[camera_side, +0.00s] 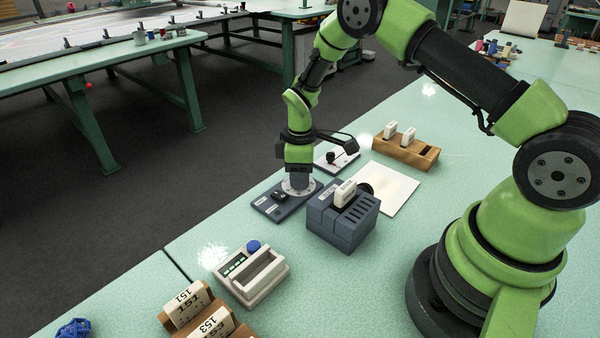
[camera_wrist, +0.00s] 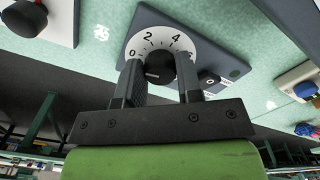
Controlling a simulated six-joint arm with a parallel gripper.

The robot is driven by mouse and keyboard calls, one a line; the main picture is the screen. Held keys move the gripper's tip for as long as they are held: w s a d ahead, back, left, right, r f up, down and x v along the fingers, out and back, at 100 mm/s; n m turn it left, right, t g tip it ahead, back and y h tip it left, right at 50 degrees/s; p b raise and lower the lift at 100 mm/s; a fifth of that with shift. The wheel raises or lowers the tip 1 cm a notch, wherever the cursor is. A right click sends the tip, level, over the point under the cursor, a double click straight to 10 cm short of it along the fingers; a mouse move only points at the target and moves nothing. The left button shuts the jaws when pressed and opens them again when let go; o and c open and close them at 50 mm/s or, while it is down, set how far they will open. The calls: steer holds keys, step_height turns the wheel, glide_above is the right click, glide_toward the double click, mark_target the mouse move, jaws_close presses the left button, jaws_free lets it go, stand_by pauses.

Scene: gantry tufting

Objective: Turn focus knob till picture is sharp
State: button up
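The focus knob (camera_wrist: 160,68) is black, on a white dial marked with numbers (camera_wrist: 150,42). The dial is on a dark blue-grey plate (camera_wrist: 222,60); in the side view the plate (camera_side: 266,206) lies on the green table. My gripper (camera_wrist: 160,76) points down over the dial, with one finger on each side of the knob, both appearing against it. In the side view my gripper (camera_side: 299,181) hides the knob. A small black control (camera_side: 280,196) sits beside the dial. No sharp or blurred picture can be made out.
A dark slotted box (camera_side: 342,228) with a white block in it stands close right. Behind are a white sheet (camera_side: 390,186), a white plate with a black knob (camera_side: 345,158) and a wooden rack (camera_side: 412,153). A pale tray (camera_side: 262,285) with a blue knob stands in front.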

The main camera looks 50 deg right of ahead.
steer(key=shift+m, duration=0.3)
steer(key=m, duration=0.3)
steer(key=shift+m, duration=0.3)
steer(key=shift+a+m, duration=0.1)
steer(key=shift+m, duration=1.8)
steer(key=o, duration=0.9)
step_height(320, 180, up, 10)
steer(key=shift+r, duration=0.15)
